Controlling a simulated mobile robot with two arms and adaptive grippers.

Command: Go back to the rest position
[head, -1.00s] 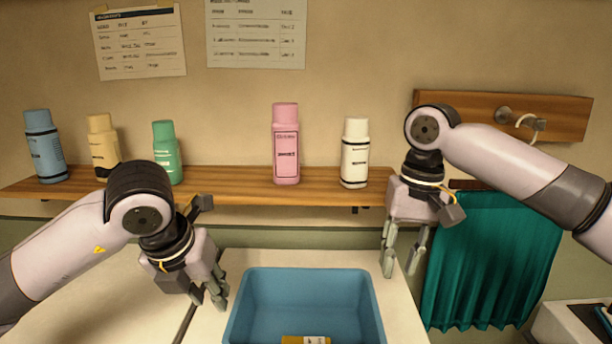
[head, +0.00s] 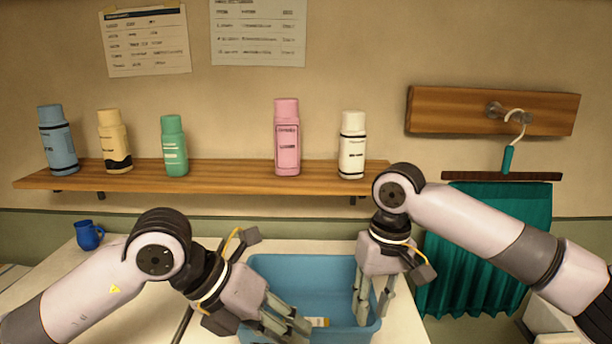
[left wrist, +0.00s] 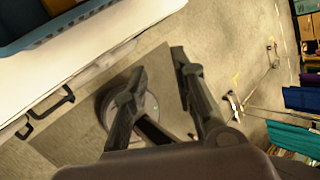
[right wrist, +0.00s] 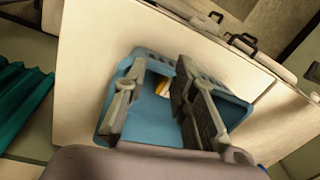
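My left gripper (head: 288,324) is open and empty in the head view, over the front left part of the blue bin. In the left wrist view its two fingers (left wrist: 158,65) stand apart with only floor and part of my base beyond them. My right gripper (head: 372,304) hangs over the right side of the bin, fingers down. In the right wrist view its fingers (right wrist: 162,65) are apart with nothing between them, above the bin.
The blue bin (head: 300,264) stands on the white counter and holds a yellow item (head: 318,322). Several bottles stand on the wooden shelf (head: 225,178). A blue mug (head: 88,236) is at the left. A teal cloth (head: 490,250) hangs at the right.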

